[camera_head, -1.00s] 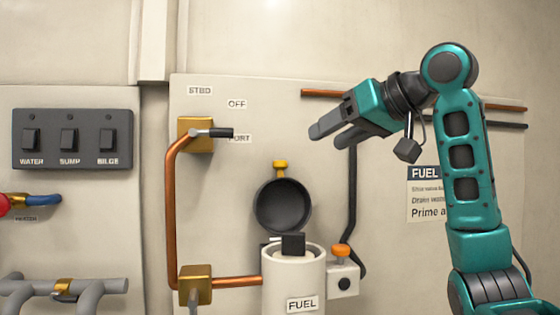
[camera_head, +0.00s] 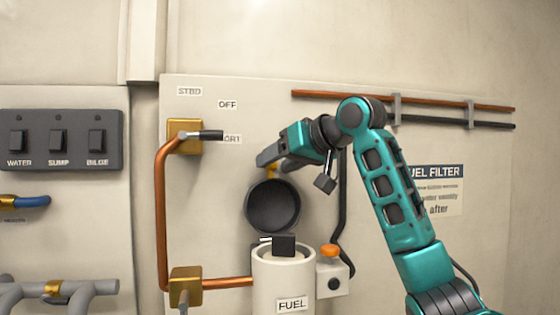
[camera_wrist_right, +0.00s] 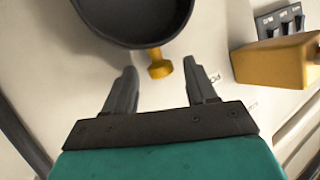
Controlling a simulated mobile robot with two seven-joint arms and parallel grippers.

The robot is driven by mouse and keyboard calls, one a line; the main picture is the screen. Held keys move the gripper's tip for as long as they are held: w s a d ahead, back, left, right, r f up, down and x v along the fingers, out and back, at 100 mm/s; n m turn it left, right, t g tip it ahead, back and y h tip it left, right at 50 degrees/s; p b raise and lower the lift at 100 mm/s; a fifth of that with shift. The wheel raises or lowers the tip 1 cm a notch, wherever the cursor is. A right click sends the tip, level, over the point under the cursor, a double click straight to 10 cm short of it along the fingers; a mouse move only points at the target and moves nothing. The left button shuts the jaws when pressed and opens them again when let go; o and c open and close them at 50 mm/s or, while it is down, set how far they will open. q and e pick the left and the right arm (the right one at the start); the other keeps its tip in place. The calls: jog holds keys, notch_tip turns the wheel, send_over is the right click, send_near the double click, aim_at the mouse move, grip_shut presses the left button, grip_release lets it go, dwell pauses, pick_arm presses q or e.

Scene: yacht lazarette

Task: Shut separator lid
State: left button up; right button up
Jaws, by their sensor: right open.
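The separator is a white canister (camera_head: 283,275) labelled FUEL at the bottom middle of the head view. Its round dark lid (camera_head: 273,206) stands open and upright above the canister, hinged at its back. The lid also shows at the top of the wrist view (camera_wrist_right: 135,18). A yellow knob (camera_wrist_right: 159,66) sits on the lid's edge; in the head view it is partly hidden by my right gripper (camera_head: 270,160). My right gripper is open and empty just above the lid. In the wrist view the knob lies between and beyond its fingertips. My left gripper is not in view.
A brass valve (camera_head: 185,136) with a dark handle and a copper pipe (camera_head: 161,220) stand left of the lid. An orange-topped fitting (camera_head: 331,265) and a dark hose are right of the canister. A switch panel (camera_head: 62,140) is at far left.

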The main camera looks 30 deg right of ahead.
jog(key=shift+c, duration=0.2)
jog(key=c, duration=0.5)
grip_shut()
